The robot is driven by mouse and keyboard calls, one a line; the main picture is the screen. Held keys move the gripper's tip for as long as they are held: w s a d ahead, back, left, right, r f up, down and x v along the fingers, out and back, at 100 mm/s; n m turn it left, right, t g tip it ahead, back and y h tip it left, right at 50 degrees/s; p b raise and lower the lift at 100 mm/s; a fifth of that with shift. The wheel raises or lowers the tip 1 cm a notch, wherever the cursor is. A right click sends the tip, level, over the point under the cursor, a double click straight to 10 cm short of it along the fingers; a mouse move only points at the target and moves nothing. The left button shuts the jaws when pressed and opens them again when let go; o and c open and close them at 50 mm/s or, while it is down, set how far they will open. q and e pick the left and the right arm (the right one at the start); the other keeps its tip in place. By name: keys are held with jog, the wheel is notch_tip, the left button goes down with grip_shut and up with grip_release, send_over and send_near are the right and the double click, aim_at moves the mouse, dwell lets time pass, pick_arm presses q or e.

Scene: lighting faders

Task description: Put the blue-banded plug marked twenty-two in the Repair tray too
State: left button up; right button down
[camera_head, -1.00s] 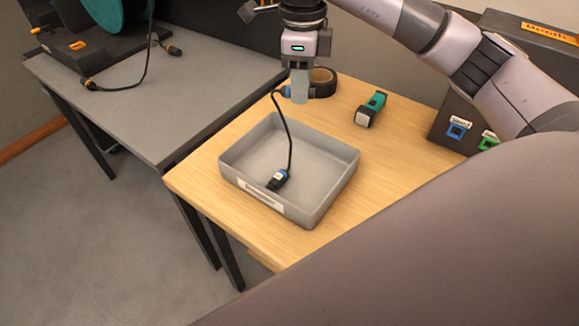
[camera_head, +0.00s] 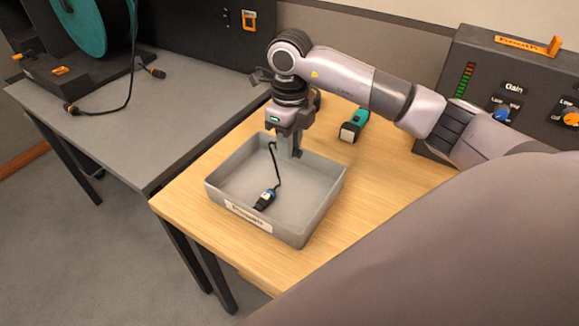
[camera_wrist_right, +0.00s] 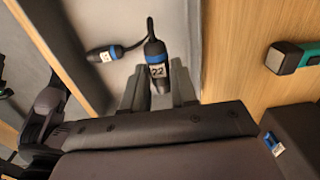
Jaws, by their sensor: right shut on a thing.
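My right gripper (camera_head: 290,150) points down over the back part of the grey tray (camera_head: 296,231), its fingers in front of the back wall. In the wrist view it is shut on a dark plug (camera_wrist_right: 155,50) with a blue band and a white label reading 22. That plug is mostly hidden in the head view. A black cable runs from it to a second blue-banded plug (camera_head: 266,198), which lies in the tray and also shows in the wrist view (camera_wrist_right: 106,54). The tray's front label is too blurred to read surely. My left gripper is not in view.
A green and black tool (camera_head: 354,125) lies on the wooden table (camera_head: 385,165) right of the tray. A dark control panel (camera_head: 490,85) with knobs stands at the right. A grey table (camera_head: 185,95) at left holds a cable reel (camera_head: 83,25).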

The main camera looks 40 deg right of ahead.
aim_at(290, 178)
jog(key=shift+f, duration=3.6)
jog(key=shift+f, duration=0.15)
jog(key=c, duration=0.9)
grip_release()
notch_tip(290, 178, up, 12)
jog(key=shift+r+b, duration=0.2)
jog(key=shift+b, duration=0.1)
